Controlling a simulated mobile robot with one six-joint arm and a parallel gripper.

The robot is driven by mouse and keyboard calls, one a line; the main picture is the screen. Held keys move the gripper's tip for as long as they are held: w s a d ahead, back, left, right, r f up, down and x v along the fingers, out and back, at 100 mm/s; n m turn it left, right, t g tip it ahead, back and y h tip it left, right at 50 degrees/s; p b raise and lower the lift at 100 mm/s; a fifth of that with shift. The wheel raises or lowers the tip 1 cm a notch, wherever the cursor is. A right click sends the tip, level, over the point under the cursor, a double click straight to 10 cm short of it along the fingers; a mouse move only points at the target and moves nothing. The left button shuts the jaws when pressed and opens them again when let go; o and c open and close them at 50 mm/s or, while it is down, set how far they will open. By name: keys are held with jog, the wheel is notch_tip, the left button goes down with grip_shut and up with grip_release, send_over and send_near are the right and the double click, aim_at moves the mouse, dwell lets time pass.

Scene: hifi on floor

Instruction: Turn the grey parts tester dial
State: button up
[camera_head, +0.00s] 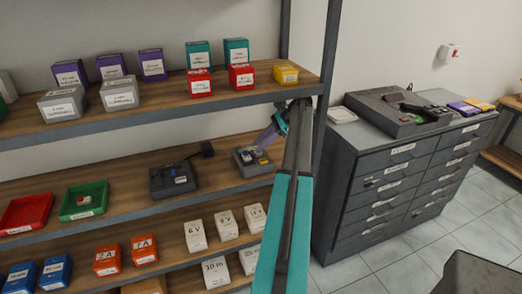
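A small grey device (246,169), which looks like the grey parts tester, sits on the middle shelf near its right end. It has a yellowish patch and small light and red details on top. No dial can be made out clearly. My gripper (260,148) reaches down over this device from the upper right, its purple fingers just above or touching the top. I cannot tell whether they touch or how far apart they are. The fingers and the arm cover part of the device.
A darker box-shaped device (172,182) with a black plug (207,149) stands left of it. Red (27,212) and green (84,200) trays are farther left. Boxes fill the shelves above and below. A shelf post (326,60) and a drawer cabinet (395,175) are at right.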

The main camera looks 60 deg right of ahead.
jog(key=shift+s+a+r+b, duration=0.2)
jog(key=shift+s+a+b, duration=0.1)
jog(key=shift+s+a, duration=0.4)
jog(key=shift+s+a+r+b, duration=0.2)
jog(key=shift+s+a+b, duration=0.15)
jog(key=shift+a, duration=0.5)
jog(key=s+a+r+b, duration=0.1)
jog(key=s+a+b, duration=0.2)
jog(key=s+a, duration=0.4)
jog(key=shift+s+a, duration=0.15)
jog(key=shift+a, duration=1.3)
jog(key=shift+r, duration=0.1)
